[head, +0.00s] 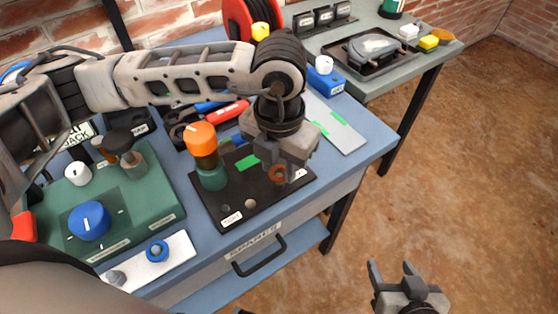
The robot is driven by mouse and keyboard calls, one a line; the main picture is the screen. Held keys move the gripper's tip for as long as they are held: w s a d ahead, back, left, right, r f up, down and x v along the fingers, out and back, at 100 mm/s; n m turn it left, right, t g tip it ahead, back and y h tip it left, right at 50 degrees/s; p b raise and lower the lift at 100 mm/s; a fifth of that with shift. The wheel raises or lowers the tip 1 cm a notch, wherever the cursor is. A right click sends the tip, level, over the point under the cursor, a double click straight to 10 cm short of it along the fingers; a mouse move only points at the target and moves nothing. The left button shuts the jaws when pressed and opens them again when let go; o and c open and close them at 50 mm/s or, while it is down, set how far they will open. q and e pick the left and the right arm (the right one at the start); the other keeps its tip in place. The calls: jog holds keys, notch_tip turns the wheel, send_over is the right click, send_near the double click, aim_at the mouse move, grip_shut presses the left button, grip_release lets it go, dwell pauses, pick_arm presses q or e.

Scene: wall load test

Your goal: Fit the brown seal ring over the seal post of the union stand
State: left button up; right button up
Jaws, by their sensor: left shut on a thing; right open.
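The brown seal ring (277,174) is a small ring held at the tips of my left gripper (283,174), which is shut on it. The gripper points down over the right part of a black board (246,208), which I take for the union stand. On the board's left stands a teal, brown and orange upright piece (207,160). I cannot make out the seal post; the gripper may hide it. I cannot tell whether the ring touches anything below. My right gripper (392,277) is open and empty at the bottom right, over the floor.
A green panel (153,211) with a blue knob (89,220) fills the bench's left. A white strip (178,261) with a blue ring lies at the front. Pliers and a red-handled tool (228,113) lie behind. A grey plate (340,130) lies right. A second table (440,54) stands beyond.

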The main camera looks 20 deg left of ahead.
pick_arm(q)
jog(key=shift+f+b, duration=0.5)
jog(key=shift+f, duration=0.15)
jog(key=o, duration=1.3)
jog(key=shift+r, duration=0.1)
jog(key=shift+r+p, duration=1.25)
jog(key=shift+r, duration=0.75)
jog(key=shift+r+p, duration=0.5)
jog(key=shift+r, duration=0.35)
notch_tip(320, 180, up, 2)
jog(key=shift+r+p, duration=0.1)
jog(key=shift+p, duration=0.45)
